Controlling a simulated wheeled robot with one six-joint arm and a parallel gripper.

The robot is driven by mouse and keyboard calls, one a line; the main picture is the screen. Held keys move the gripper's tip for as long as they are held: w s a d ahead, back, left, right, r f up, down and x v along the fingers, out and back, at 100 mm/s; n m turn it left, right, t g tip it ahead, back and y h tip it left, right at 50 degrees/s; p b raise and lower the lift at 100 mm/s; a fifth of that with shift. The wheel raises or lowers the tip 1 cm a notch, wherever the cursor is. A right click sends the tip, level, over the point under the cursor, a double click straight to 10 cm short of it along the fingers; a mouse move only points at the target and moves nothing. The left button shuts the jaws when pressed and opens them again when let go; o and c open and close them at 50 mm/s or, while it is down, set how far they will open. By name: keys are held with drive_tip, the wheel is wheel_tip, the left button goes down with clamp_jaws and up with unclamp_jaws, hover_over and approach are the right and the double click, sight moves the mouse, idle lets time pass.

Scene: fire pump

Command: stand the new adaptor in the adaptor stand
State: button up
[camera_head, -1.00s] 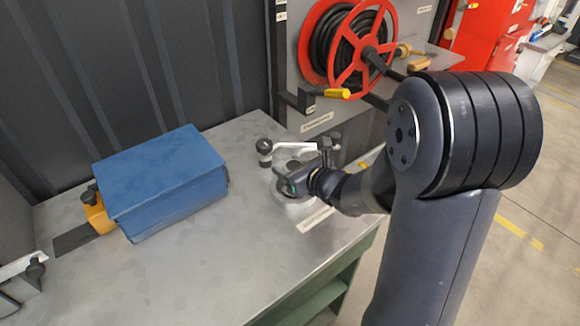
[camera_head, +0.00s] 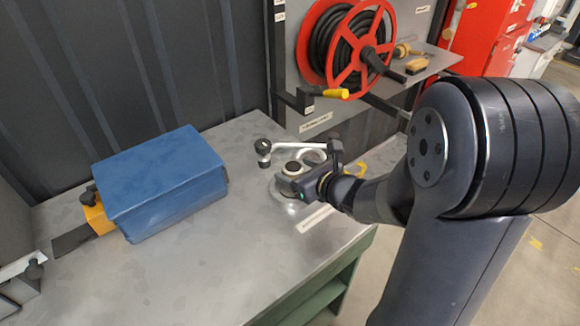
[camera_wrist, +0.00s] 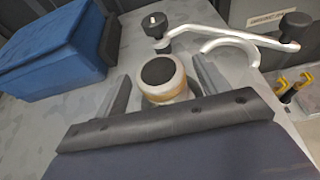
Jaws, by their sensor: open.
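The adaptor (camera_wrist: 160,78), a short round pale piece with a black top and a brass-coloured band, appears upright in the wrist view. It also shows in the head view (camera_head: 293,167), above a round metal base (camera_head: 283,205) on the bench, which looks like the adaptor stand. My gripper (camera_head: 290,183) is open, with one finger on each side of the adaptor in the wrist view (camera_wrist: 163,90). I cannot tell whether the fingers touch it. The adaptor's lower part is hidden by my gripper, so its seating is not visible.
A pale curved metal arm with black knobs (camera_wrist: 232,34) stands just behind the adaptor. A blue box (camera_head: 165,182) lies at the left of the grey bench (camera_head: 215,260). A red hose reel (camera_head: 345,45) hangs behind. The bench's front middle is clear.

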drive_tip(key=v, duration=0.8)
drive_tip(key=shift+s+d+p, duration=0.15)
drive_tip(key=shift+s+p, duration=0.1)
drive_tip(key=shift+p, duration=0.1)
drive_tip(key=shift+c, duration=0.3)
idle(0.4)
